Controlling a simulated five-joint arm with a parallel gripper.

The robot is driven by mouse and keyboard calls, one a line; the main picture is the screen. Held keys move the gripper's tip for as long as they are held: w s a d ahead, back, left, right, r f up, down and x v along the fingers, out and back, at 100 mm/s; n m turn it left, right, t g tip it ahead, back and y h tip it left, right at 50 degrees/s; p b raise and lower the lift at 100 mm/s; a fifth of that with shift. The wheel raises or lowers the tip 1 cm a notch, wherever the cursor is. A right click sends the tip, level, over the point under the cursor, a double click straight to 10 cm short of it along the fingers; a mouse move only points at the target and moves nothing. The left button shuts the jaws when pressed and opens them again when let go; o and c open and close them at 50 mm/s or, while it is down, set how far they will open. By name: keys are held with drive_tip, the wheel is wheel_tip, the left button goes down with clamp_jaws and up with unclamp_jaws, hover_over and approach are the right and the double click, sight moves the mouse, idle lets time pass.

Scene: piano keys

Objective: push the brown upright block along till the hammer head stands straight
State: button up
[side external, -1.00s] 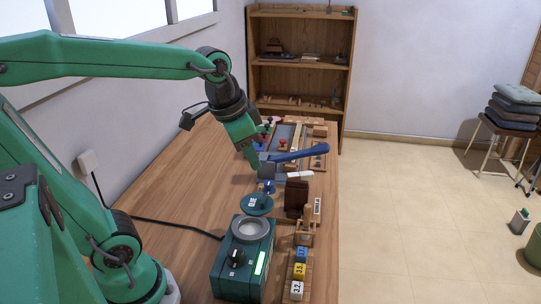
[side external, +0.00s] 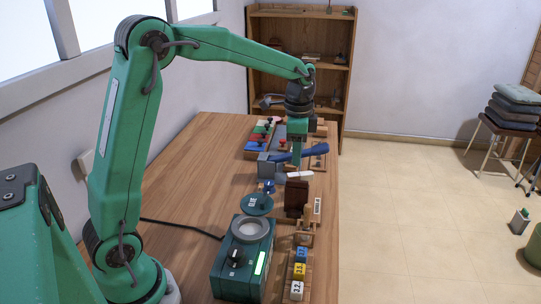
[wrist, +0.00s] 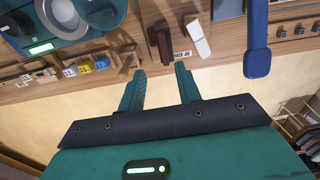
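The brown upright block (side external: 296,196) stands near the right edge of the table. In the wrist view the brown block (wrist: 160,42) lies ahead of my fingertips, slightly above their gap. A small wooden piece with a leaning part (side external: 306,226), maybe the hammer, sits just in front of the block; it also shows in the wrist view (wrist: 128,64). Whether its head is straight is too small to tell. My gripper (side external: 297,164) is above and beyond the block, by the blue handle. In the wrist view my gripper (wrist: 158,82) has its fingers apart, with nothing between them.
A white-handled tool (wrist: 198,36) lies close beside the block, and a blue handle (side external: 300,154) extends past it. A green device (side external: 243,262) and numbered cubes (side external: 299,270) stand in front. The left of the table (side external: 185,190) is clear.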

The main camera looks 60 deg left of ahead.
sight(297, 181)
drive_tip(key=shift+w+a+f, duration=0.15)
drive_tip(key=shift+w+f, duration=0.3)
drive_tip(key=shift+f, duration=3.9)
clamp_jaws()
